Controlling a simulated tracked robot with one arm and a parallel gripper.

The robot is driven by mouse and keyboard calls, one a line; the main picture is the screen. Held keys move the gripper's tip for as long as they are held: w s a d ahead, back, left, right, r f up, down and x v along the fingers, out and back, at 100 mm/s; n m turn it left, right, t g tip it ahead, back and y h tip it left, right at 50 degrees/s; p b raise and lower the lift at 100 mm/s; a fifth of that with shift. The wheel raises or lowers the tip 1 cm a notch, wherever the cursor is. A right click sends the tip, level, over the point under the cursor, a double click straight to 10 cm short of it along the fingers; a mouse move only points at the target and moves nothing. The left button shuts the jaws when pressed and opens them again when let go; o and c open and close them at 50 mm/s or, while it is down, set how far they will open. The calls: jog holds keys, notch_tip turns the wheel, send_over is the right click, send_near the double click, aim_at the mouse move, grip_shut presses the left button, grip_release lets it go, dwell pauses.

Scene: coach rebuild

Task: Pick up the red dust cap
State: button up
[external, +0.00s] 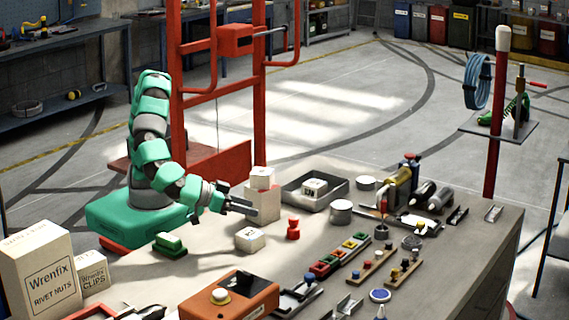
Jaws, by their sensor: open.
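A small red piece (293,229), which looks like the red dust cap, stands on the grey bench top (215,262) near its middle. It looks like a wider base with a narrower waist and top. My gripper (250,203) is at the end of the green arm, to the left of the red piece and above the bench. Its fingers are apart, in front of a pale block stack, with no object visible between them. The red piece stands apart from the gripper.
A white labelled box (249,239) sits just left of the red piece. Pale stacked boxes (262,200) stand behind. A grey tray (314,190), a round tin (341,211) and a strip of coloured squares (338,254) lie to the right. A green block (170,244) is left.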

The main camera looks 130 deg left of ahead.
jog(key=s+f, duration=0.1)
jog(key=s, duration=0.1)
send_near(293, 227)
jog(key=shift+w+a+r+g+y+b, duration=0.2)
jog(key=shift+w+a, duration=0.1)
jog(key=shift+a, duration=0.2)
jog(key=shift+w+a+r+g+y+b, duration=0.1)
jog(key=shift+w+a+g+b, duration=0.15)
jog(key=shift+a, duration=0.3)
jog(key=shift+r+b+x, duration=0.1)
jog(key=shift+b+x, duration=0.1)
jog(key=shift+x, duration=1.15)
jog(key=shift+r+b+x, duration=0.15)
jog(key=shift+b+x, duration=0.05)
jog(key=shift+x, duration=1.2)
jog(key=c, duration=1.1)
